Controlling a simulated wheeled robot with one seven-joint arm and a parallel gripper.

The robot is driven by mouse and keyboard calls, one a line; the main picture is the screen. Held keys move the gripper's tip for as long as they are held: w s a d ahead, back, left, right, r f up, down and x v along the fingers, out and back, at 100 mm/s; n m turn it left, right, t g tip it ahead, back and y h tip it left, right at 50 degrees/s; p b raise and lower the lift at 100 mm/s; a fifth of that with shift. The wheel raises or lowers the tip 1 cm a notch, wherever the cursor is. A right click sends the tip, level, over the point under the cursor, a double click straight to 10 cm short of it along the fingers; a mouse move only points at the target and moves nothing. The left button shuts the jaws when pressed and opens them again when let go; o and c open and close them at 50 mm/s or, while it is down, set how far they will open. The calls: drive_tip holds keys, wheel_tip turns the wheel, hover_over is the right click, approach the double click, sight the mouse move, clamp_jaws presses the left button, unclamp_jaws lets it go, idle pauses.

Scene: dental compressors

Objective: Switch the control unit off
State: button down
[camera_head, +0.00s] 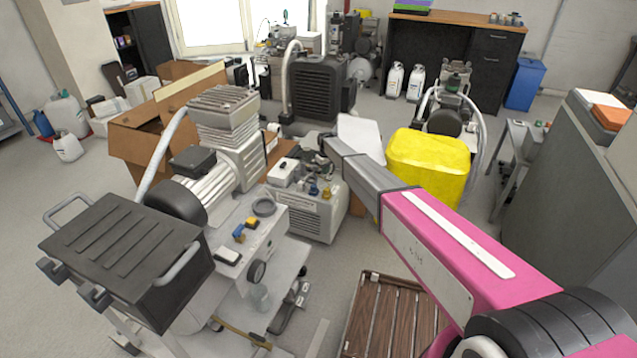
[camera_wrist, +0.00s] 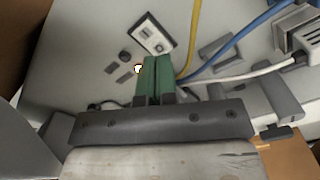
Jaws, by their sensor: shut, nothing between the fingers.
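The control unit looks to be the light grey box (camera_head: 318,218) in the middle of the head view, with a vented front and a small white block, blue and yellow fittings on top. In the wrist view, a grey panel (camera_wrist: 90,40) fills the upper area. It bears a black-framed white plate with a small dark switch (camera_wrist: 155,36). My gripper (camera_wrist: 148,72) is shut and empty, its green fingers just below this plate. I cannot tell if they touch the panel. In the head view my gripper's end (camera_head: 325,145) is over the back of the box; its fingertips are hidden there.
A yellow container (camera_head: 428,165) stands right of the box, beside my arm. A large compressor (camera_head: 215,150) on a trolley stands to the left. Yellow, blue (camera_wrist: 240,42) and white cables run close to my gripper in the wrist view. A slatted wooden pallet (camera_head: 390,318) lies in front.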

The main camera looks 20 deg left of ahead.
sight(325, 177)
drive_tip(key=shift+f, duration=1.3)
idle(0.8)
drive_tip(key=shift+r, duration=0.15)
drive_tip(key=shift+r, duration=3.4)
